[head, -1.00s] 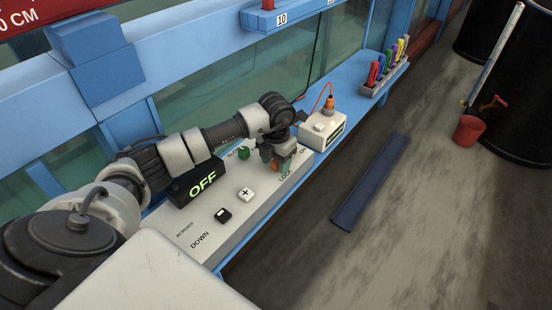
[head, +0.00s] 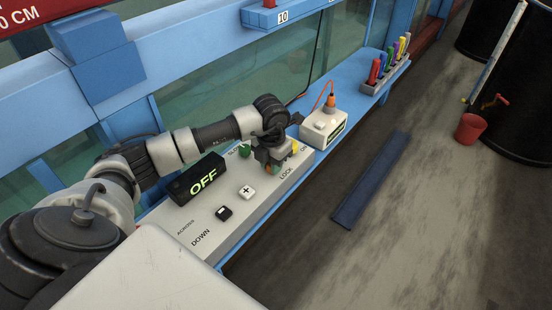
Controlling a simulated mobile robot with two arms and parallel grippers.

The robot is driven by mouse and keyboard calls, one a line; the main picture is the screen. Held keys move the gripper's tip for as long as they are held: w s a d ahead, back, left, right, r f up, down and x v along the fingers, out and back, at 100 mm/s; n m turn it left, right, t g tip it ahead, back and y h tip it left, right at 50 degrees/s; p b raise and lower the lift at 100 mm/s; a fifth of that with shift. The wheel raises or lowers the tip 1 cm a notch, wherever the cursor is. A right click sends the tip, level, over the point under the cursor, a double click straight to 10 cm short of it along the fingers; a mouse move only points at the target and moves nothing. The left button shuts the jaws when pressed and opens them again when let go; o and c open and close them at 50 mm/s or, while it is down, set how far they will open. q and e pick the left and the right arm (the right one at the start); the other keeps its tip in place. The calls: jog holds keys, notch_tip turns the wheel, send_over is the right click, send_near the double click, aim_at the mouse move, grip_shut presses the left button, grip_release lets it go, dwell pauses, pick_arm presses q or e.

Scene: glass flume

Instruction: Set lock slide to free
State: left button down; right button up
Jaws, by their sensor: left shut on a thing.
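The white control panel (head: 213,213) lies on the blue ledge, with a black display reading OFF (head: 197,181). The word LOCK (head: 287,173) is printed near its right edge. My left gripper (head: 272,166) points down at the panel beside that word, shut on a small part that its fingers mostly hide. This appears to be the lock slide's knob, with a little orange showing. A yellow piece (head: 294,147) shows just right of the gripper. The word FREE cannot be read in this view. My right gripper is not in view.
A green knob (head: 244,152), a white plus button (head: 246,192) and a black button (head: 223,213) sit on the panel. A white box (head: 322,127) with an orange plug stands beyond it. Coloured pens (head: 388,64) stand in a rack farther along the ledge.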

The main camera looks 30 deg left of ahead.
pick_arm(q)
jog(key=c, duration=0.9)
grip_release()
jog(key=shift+s, duration=0.2)
jog(key=shift+w+r, duration=0.15)
jog(key=shift+r, duration=0.35)
notch_tip(320, 180, up, 10)
jog(key=shift+f+b, duration=0.1)
jog(key=shift+b, duration=1.1)
